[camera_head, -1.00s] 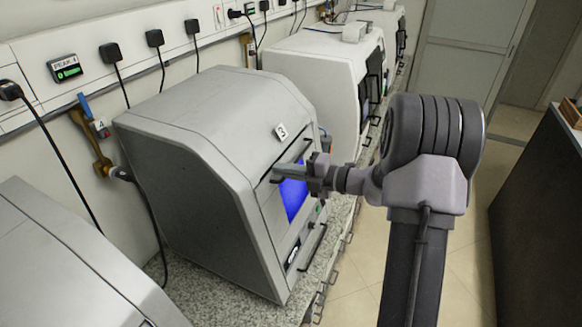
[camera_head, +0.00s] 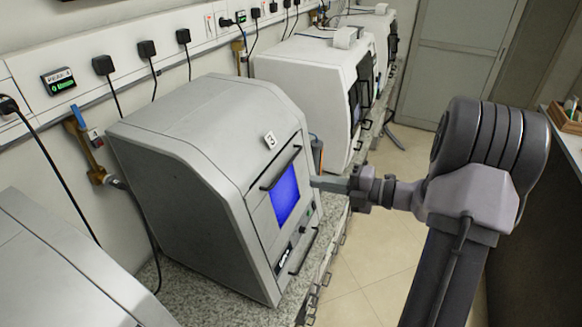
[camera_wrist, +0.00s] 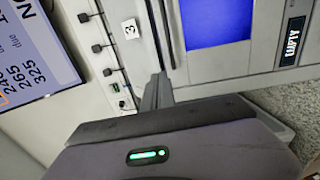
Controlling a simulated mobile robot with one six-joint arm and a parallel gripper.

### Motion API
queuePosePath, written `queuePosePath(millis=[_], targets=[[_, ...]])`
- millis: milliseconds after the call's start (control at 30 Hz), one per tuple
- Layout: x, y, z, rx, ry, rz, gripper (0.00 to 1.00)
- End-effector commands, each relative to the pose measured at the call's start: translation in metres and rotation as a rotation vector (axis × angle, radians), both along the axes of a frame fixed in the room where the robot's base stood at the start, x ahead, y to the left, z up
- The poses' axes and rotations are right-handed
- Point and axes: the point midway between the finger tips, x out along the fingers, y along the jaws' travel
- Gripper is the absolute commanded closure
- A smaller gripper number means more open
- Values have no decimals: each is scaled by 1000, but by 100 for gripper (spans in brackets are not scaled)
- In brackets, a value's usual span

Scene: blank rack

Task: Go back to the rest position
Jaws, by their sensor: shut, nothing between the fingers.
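My gripper (camera_head: 318,183) is shut and empty in the head view. It points left toward the front of the grey machine marked 3 (camera_head: 190,150) and stands apart from its handle. The machine has a lit blue window (camera_head: 285,195) and a dark bar handle (camera_head: 281,168). In the wrist view my gripper (camera_wrist: 158,82) shows its fingers together in front of the machine's front panel (camera_wrist: 262,62).
White machines (camera_head: 300,85) stand further along the speckled counter (camera_head: 215,308). Another grey machine (camera_head: 60,285) is at the lower left. A dark cabinet (camera_head: 550,220) stands at the right. The tiled floor (camera_head: 365,265) between is clear.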

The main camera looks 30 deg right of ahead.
Motion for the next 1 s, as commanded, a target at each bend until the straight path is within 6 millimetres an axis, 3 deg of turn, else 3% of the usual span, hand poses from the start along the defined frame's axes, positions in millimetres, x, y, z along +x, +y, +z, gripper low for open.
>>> queuePosePath(millis=[100,167,267,300,367,400,500,600,633,700,800,1000], targets=[[-1,1,0,-8,-2,5,100],[-2,15,-2,-67,-18,51,100],[-16,81,-14,-371,-133,287,100],[-31,118,-23,-562,-227,445,100],[-67,172,-45,-889,-426,733,100],[-94,199,-61,-1104,-588,932,100],[-155,232,-99,-1575,-1045,1406,100],[-193,237,-126,-1921,-1486,1790,100],[-200,237,-130,1956,1563,-1842,100],[-210,234,-137,1736,1469,-1666,100],[-216,232,-137,1573,1388,-1535,100],[-216,231,-132,1535,1365,-1507,100]])
